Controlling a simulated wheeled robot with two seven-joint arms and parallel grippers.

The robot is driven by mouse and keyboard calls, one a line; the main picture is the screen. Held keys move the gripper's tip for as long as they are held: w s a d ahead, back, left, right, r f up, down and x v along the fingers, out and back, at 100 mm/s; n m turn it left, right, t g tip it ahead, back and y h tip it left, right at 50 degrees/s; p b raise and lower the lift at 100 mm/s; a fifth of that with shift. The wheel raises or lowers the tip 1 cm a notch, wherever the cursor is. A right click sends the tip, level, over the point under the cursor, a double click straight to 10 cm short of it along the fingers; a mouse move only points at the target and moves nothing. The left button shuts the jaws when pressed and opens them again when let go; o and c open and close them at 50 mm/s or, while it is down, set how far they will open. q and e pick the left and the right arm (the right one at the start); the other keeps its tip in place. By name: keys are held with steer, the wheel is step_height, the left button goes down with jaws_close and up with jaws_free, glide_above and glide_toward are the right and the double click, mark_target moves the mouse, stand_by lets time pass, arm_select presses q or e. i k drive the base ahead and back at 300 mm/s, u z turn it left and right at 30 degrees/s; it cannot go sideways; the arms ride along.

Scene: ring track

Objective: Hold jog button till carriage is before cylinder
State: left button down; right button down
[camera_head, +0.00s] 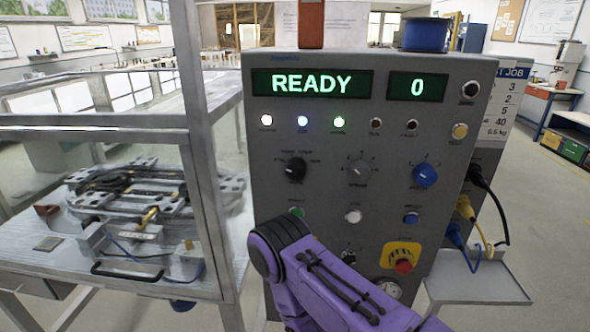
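The grey control panel (320,150) faces me, its display reading READY and 0. A green button (297,213), a white button (353,216) and a blue button (411,218) sit in one row; their labels are too small to read surely, so I cannot tell which is jog. The ring track (150,190) lies behind glass at the left. A small brass-coloured part (150,215) is at its near side; I cannot tell carriage from cylinder. A purple arm of mine crosses the panel's lower part from the lower right. Neither gripper shows.
A red emergency button (403,266) on a yellow plate is at the panel's lower right. Cables hang from the panel's right side above a small grey shelf (480,280). The glazed enclosure's metal post (205,150) stands left of the panel. Open floor lies at the right.

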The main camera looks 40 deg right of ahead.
mark_target(353, 216)
steer(key=z, duration=0.55)
steer(key=k, duration=1.25)
steer(key=z, duration=1.1)
steer(key=i, duration=1.05)
steer(key=u, duration=0.65)
